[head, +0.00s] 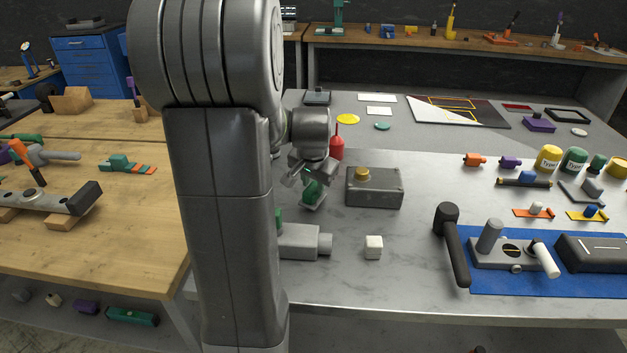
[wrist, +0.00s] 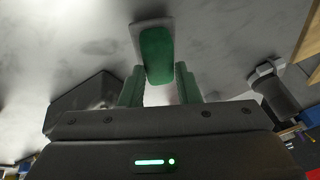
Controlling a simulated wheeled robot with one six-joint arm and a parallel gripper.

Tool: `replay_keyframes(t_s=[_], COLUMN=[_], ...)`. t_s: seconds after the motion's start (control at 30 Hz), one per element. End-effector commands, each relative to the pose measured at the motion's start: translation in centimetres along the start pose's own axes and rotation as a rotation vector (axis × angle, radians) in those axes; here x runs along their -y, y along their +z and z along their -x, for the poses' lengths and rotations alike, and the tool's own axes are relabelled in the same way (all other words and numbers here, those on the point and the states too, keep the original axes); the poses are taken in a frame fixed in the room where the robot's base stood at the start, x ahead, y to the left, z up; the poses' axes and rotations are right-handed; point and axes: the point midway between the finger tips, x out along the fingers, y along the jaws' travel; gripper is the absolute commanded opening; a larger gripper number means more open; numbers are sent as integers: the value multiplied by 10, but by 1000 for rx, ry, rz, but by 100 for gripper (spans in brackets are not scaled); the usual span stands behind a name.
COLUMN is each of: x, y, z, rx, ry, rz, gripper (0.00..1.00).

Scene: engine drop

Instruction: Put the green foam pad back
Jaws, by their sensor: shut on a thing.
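My gripper (head: 313,182) is low over the grey table, right of my arm's large link. In the wrist view its two green-faced fingers (wrist: 160,88) are on either side of a green block (wrist: 156,56), which looks like the green foam pad. The gripper is shut on it. The pad also shows as a small green patch (head: 313,192) in the head view. A light grey flat piece shows at the pad's far end and edge. I cannot tell whether it is attached to the pad or lies under it.
A grey box with a yellow top knob (head: 375,188) stands close right of the gripper. A red bottle (head: 337,146) is behind. A grey cylinder-ended block (head: 303,241) and a white cube (head: 373,247) are in front. A blue mat (head: 487,280) with tools lies right.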

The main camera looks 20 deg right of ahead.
Motion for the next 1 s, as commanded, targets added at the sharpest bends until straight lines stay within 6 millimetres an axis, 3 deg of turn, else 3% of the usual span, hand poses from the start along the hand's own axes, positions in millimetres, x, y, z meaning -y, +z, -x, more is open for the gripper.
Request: replay_keyframes(t_s=[0.97, 1.0], x=[-2, -2], y=[4, 4], z=[-11, -11], rx=[0, 0], ry=[0, 0], rz=[0, 0], gripper=[0, 31])
